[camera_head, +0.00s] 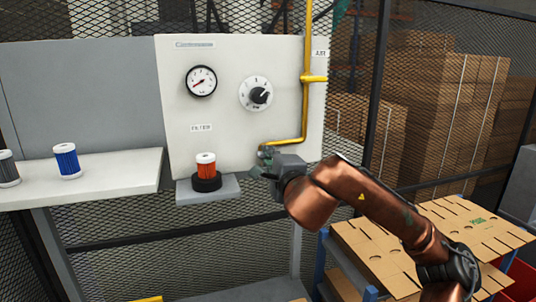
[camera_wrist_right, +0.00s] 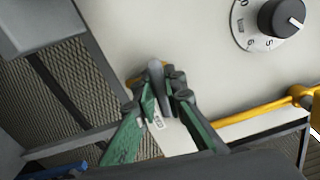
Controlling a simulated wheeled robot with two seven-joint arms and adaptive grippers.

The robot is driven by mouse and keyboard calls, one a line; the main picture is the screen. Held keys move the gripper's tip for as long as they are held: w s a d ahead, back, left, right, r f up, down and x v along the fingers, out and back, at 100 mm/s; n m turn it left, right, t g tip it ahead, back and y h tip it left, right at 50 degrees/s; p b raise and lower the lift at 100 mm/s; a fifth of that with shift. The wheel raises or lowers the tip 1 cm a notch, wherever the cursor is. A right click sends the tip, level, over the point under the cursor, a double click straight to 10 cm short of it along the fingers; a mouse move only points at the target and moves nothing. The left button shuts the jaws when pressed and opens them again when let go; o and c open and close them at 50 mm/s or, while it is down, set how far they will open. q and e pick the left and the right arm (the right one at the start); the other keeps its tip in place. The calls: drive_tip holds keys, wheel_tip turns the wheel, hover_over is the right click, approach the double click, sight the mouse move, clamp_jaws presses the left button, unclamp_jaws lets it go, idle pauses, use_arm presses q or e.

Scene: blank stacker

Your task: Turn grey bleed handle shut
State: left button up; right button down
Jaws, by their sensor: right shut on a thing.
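The grey bleed handle (camera_wrist_right: 156,76) shows in the right wrist view between the green fingers of my right gripper (camera_wrist_right: 165,95). The gripper is shut on it. In the head view my right gripper (camera_head: 264,164) is at the lower right of the white panel (camera_head: 240,130), at the end of the yellow pipe (camera_head: 304,110). The handle is mostly hidden there by the gripper and wrist, so its exact angle is hard to tell. My left gripper is not in view.
An orange filter (camera_head: 206,168) stands in a black ring on a small grey shelf (camera_head: 222,190), left of my gripper. A gauge (camera_head: 201,81) and a black knob (camera_head: 258,95) sit above. A blue filter (camera_head: 67,160) is on the left shelf (camera_head: 110,178). Flat cardboard (camera_head: 400,240) lies at right.

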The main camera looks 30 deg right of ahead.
drive_tip(key=shift+n, duration=0.6)
drive_tip(key=c, duration=2)
unclamp_jaws()
drive_tip(key=v, duration=1.2)
